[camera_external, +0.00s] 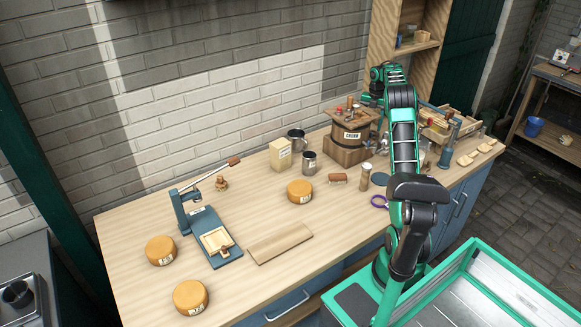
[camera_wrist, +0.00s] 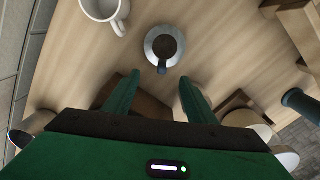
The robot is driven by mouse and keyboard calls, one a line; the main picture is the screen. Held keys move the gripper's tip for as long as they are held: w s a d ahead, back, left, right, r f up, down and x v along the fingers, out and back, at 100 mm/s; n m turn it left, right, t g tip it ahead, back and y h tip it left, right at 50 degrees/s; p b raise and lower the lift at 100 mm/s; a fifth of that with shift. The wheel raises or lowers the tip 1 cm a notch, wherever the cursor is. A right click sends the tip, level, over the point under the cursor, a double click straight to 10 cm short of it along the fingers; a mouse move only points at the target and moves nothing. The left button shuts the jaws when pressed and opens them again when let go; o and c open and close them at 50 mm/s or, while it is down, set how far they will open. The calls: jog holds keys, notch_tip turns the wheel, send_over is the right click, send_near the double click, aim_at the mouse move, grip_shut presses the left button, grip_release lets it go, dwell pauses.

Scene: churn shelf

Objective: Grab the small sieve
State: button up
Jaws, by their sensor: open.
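I cannot pick out the small sieve with certainty. A small purple ring-shaped thing (camera_external: 379,201) lies near the front edge of the counter, just left of my arm in the external view; it is too small to tell what it is. In the wrist view a round metal vessel (camera_wrist: 152,44) with a dark centre and a short dark handle stands ahead of my fingertips. My gripper (camera_wrist: 157,86) is open, with nothing visible between its two green fingers. In the external view my arm reaches over the back of the counter, right of the churn, and its fingers cannot be made out.
A wooden churn (camera_external: 354,137) stands close left of my arm. A white mug (camera_wrist: 105,12) is at the wrist view's top. Metal mugs, cheese wheels (camera_external: 300,191), a blue press (camera_external: 190,213) and a board (camera_external: 280,243) occupy the left. A wooden crate (camera_external: 440,127) stands right.

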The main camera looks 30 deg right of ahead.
jog(key=shift+s+f, duration=0.1)
jog(key=shift+f, duration=2.8)
jog(key=shift+c, duration=0.2)
grip_shut()
